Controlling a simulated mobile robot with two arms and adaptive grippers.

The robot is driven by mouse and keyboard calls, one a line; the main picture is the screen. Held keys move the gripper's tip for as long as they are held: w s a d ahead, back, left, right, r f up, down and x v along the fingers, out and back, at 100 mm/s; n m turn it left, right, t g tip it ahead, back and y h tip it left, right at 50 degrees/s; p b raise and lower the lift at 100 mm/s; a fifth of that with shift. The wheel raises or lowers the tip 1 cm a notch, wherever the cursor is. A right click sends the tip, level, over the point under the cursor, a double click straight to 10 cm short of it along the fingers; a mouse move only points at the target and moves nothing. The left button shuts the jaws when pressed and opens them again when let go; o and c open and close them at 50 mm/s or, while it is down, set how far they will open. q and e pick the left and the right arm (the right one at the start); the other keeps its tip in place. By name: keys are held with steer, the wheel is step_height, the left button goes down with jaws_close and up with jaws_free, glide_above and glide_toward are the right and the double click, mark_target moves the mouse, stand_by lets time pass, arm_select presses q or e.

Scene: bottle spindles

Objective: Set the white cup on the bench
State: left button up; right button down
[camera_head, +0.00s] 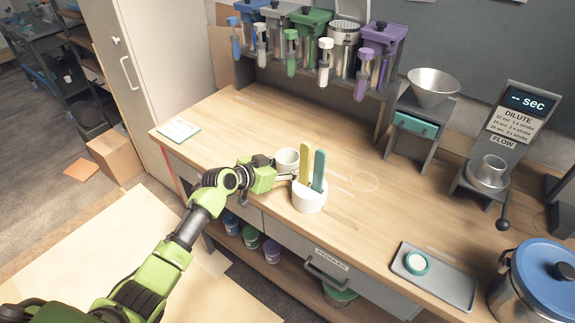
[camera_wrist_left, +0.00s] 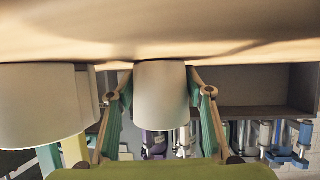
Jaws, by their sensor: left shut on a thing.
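The white cup (camera_head: 287,160) is upright over the wooden bench (camera_head: 235,128), just left of the white paddle holder. My left gripper (camera_head: 287,176) reaches in from the left and is shut on the cup. In the left wrist view, which is upside down, the cup (camera_wrist_left: 160,95) sits between the two fingers of the gripper (camera_wrist_left: 160,92). The cup's base is at or very close to the bench top; I cannot tell whether it touches. My right gripper is not in view.
The paddle holder (camera_head: 309,196), with a yellow and a teal paddle, stands close to the cup. A grey tray (camera_head: 434,278) and blue-lidded pot (camera_head: 543,278) are at the right. A dispenser rack (camera_head: 318,75) lines the back.

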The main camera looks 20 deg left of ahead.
arm_select(q)
steer(key=shift+f, duration=0.25)
steer(key=o, duration=1)
steer(key=shift+r, duration=0.15)
steer(key=shift+c, duration=0.2)
steer(key=shift+r, duration=0.1)
steer(key=shift+s+a+r, duration=0.1)
steer(key=shift+s+a, duration=0.05)
steer(key=b+v, duration=0.1)
steer(key=v, duration=1)
steer(key=shift+s+a+r, duration=0.1)
steer(key=shift+s+r, duration=0.05)
steer(key=shift+s, duration=0.15)
